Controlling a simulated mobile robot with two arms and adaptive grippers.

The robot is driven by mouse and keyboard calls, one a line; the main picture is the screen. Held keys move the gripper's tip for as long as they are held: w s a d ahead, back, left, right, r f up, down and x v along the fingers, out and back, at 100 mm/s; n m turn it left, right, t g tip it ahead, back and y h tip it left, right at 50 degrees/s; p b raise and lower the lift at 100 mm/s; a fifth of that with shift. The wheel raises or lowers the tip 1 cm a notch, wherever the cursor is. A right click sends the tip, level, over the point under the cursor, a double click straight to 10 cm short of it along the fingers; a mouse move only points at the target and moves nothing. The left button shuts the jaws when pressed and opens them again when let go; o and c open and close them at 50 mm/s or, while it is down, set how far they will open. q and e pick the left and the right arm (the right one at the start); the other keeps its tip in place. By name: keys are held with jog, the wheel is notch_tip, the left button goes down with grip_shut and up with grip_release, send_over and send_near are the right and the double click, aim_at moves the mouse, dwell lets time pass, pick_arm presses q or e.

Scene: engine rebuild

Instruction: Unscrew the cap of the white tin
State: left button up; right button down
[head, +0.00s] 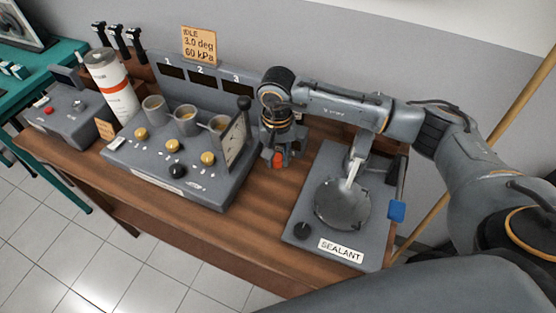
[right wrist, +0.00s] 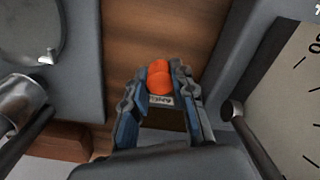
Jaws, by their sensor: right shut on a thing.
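My right gripper (head: 278,150) points down between the grey console and the sealant station. In the right wrist view, its two fingers (right wrist: 160,95) are shut on a small orange-red cap-like piece (right wrist: 158,77) with a small pale label beside it. The orange-red piece also shows below the gripper in the head view (head: 278,160). Whatever lies under it is hidden, so I cannot tell whether it sits on a tin. A white cylinder with an orange band (head: 112,84) stands upright at the back left, apart from the gripper. My left gripper is not in view.
The console (head: 180,185) holds several cups and knobs, with a dial plate (head: 234,142) close to my right gripper. The sealant station (head: 300,205) with its round dish (head: 342,203) stands to the right. Bare wooden bench (head: 262,205) lies between them.

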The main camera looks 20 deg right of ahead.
aim_at(278, 158)
notch_tip(278, 158, down, 2)
jog(key=shift+d+f+p, duration=0.1)
jog(key=shift+f+p, duration=0.05)
jog(key=shift+p, duration=0.75)
jog(key=shift+f, duration=0.5)
jog(key=shift+f, duration=0.15)
jog(key=c, duration=1.1)
grip_release()
